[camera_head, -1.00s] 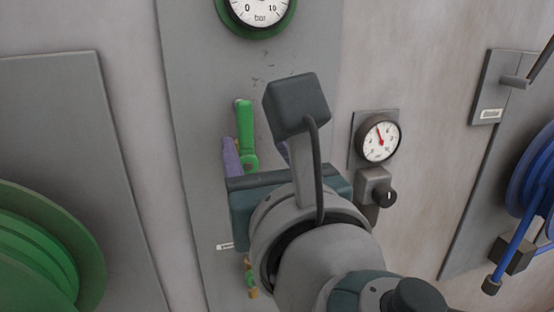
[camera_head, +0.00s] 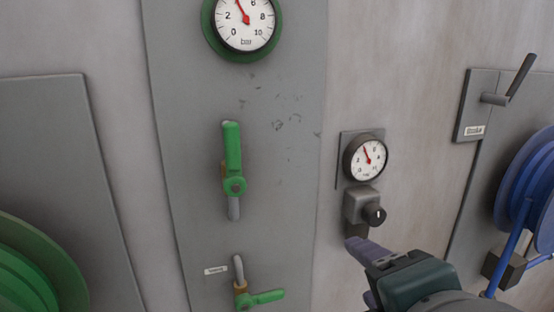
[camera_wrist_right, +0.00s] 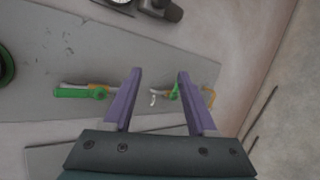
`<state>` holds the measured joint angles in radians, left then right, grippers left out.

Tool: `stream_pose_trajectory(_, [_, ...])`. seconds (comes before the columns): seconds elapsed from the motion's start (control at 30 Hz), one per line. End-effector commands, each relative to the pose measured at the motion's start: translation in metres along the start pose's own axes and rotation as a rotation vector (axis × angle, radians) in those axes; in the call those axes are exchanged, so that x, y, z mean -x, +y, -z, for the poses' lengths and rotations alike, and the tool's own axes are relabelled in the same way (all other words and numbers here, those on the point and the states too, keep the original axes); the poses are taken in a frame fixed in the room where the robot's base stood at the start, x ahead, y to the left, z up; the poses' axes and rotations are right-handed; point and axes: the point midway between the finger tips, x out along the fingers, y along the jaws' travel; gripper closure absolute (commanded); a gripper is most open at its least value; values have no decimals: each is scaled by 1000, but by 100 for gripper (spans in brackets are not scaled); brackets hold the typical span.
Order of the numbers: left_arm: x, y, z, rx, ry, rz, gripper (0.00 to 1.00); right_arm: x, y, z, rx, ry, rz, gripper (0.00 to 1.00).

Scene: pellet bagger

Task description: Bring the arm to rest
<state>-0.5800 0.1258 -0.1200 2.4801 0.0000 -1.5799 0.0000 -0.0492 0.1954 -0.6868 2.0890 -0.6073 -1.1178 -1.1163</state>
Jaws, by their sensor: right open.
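My right gripper (camera_head: 364,274) is at the lower right of the head view, in front of the wall and below the small gauge's regulator. In the right wrist view its two purple fingers (camera_wrist_right: 157,92) stand apart with nothing between them, so it is open and empty. It appears clear of the wall fittings. My left gripper is in neither view.
A grey panel carries a green-rimmed gauge (camera_head: 245,22), an upper green valve handle (camera_head: 232,150) standing upright and a lower green handle (camera_head: 264,297) lying sideways. A small gauge (camera_head: 365,158) sits above a black-knobbed regulator (camera_head: 362,206). A blue hose reel (camera_head: 524,180) stands right, a green reel (camera_head: 35,270) left.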

Motion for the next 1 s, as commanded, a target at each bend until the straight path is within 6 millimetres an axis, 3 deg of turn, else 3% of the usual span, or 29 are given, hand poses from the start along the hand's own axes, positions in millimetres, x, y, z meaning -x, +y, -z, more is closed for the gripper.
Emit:
stream_pose_trajectory(0.03, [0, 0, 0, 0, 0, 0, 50, 9, -33, -10, -255, -4, 126, 43])
stream_pose_trajectory(0.1, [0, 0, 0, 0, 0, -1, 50, 25, -72, -20, -593, -38, 284, 43])
stream_pose_trajectory(0.2, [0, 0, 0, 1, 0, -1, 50, 53, -118, -30, -989, -126, 470, 43])
stream_pose_trajectory(0.43, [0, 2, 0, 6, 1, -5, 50, 129, -188, -40, -1673, -439, 778, 43])
stream_pose_trajectory(0.5, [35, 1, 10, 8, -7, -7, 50, 142, -151, -51, -1657, -419, 764, 43])
stream_pose_trajectory(0.7, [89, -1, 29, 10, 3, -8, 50, 167, -106, -66, -1652, -417, 762, 43])
stream_pose_trajectory(0.83, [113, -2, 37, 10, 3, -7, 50, 178, -86, -74, -1650, -416, 762, 43])
stream_pose_trajectory(1.0, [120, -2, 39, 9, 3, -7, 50, 182, -79, -76, -1649, -416, 761, 43])
